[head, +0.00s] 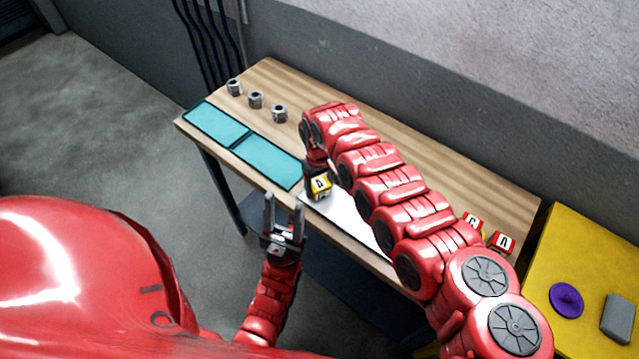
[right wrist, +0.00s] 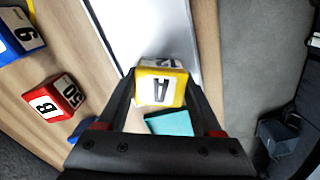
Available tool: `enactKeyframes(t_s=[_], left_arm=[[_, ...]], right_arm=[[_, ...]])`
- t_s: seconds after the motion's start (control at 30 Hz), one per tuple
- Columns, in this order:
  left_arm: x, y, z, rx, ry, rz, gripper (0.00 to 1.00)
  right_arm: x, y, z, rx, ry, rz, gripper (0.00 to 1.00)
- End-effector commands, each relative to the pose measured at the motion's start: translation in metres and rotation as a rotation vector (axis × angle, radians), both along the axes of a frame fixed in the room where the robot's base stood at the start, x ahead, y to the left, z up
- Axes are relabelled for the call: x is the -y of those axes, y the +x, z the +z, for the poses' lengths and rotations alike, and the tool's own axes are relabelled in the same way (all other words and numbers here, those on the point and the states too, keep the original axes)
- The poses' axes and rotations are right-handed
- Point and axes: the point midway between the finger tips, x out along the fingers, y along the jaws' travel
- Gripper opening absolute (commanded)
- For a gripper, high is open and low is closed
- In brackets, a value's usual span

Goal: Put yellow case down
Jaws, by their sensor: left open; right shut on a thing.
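The yellow case (head: 320,187) is a small yellow-edged cube with white lettered faces. It is at the left end of a white sheet (head: 352,219) near the table's front edge. In the right wrist view the yellow case (right wrist: 160,88) shows the letter A between the two dark fingers of my right gripper (right wrist: 162,84), which is shut on it. I cannot tell whether the case touches the surface below. My right arm hides part of the sheet. My left gripper (head: 284,217) is open and empty, in front of the table's front edge.
Two teal mats (head: 215,123) lie on the wooden table's left part, with several metal nuts (head: 255,99) behind them. Red lettered cubes (head: 503,242) stand at the right end. A yellow surface (head: 570,235) at right holds a purple disc (head: 566,299) and a grey block (head: 618,316).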

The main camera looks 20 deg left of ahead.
Motion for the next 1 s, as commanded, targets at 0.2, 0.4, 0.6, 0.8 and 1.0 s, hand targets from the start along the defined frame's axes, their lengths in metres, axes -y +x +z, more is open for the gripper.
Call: enactKeyframes(t_s=[0.2,0.4,0.6,0.8,1.0], left_arm=[[0.000,0.000,-0.004,0.000,0.000,0.000,0.50],[0.000,0.000,-0.003,0.000,0.000,0.000,0.50],[0.000,0.000,0.000,0.000,0.000,0.000,0.50],[0.000,0.000,-0.011,0.000,0.000,0.000,0.50],[0.000,0.000,-0.028,0.000,0.000,0.000,0.50]], right_arm=[[0.000,0.000,-0.004,0.000,0.000,0.000,0.80],[0.000,0.000,-0.003,-0.001,-0.001,0.000,0.80],[0.000,0.001,0.005,0.001,0.001,-0.001,0.80],[0.000,0.002,0.039,0.003,0.004,0.000,0.80],[0.000,0.002,0.084,0.006,0.003,-0.001,0.80]])
